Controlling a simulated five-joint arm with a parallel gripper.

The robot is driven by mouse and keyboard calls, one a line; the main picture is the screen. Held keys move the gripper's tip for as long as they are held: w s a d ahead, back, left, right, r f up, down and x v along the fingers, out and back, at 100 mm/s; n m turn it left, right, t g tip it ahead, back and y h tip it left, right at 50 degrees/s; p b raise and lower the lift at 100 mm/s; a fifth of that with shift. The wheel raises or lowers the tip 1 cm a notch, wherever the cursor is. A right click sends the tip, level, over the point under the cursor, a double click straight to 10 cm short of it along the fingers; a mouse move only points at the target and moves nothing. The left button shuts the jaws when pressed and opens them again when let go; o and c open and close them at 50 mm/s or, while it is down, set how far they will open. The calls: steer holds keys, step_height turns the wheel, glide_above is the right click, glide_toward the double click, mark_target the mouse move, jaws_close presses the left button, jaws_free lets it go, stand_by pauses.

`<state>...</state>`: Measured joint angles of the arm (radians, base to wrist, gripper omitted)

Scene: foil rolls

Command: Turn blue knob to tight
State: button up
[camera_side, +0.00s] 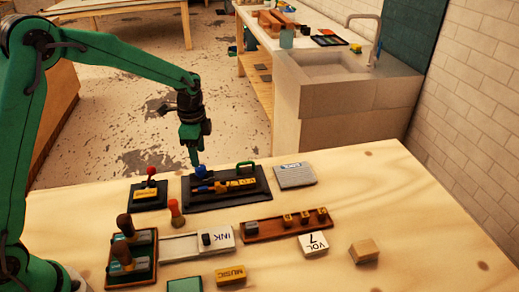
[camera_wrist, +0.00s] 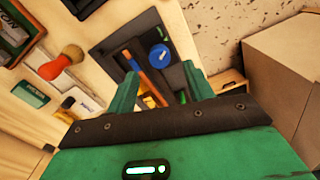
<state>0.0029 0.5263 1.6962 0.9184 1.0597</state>
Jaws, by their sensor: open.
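The blue knob (camera_side: 202,170) stands at the back left of a dark tray (camera_side: 262,188) on the wooden table. In the wrist view the knob (camera_wrist: 160,57) is a round blue cap with a faint mark on top; its setting is too small to read. An orange and blue bar (camera_side: 225,186) with a yellow label lies beside it. My gripper (camera_side: 197,161) points down just above the knob. In the wrist view the green fingers (camera_wrist: 160,78) are apart with nothing held, and the knob shows beyond and between their tips. I cannot tell whether they touch it.
A red-topped lever block (camera_side: 149,192) stands left of the tray, a red-orange handled piece (camera_side: 176,213) in front, and a grey box (camera_side: 295,175) to the right. The table's right side is mostly clear.

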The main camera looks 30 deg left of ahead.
steer(key=shift+r, duration=1.5)
steer(key=shift+r, duration=0.1)
steer(key=shift+s+r, duration=0.2)
steer(key=s+r+n+t, duration=0.3)
steer(key=s+r+n, duration=0.3)
steer(key=s+r, duration=0.5)
steer(key=s+r+n+t, duration=0.1)
steer(key=s+n, duration=0.5)
steer(key=s, duration=0.8)
steer(key=shift+s+r+t, duration=0.3)
steer(key=shift+r+t, duration=0.1)
steer(key=shift+t, duration=0.4)
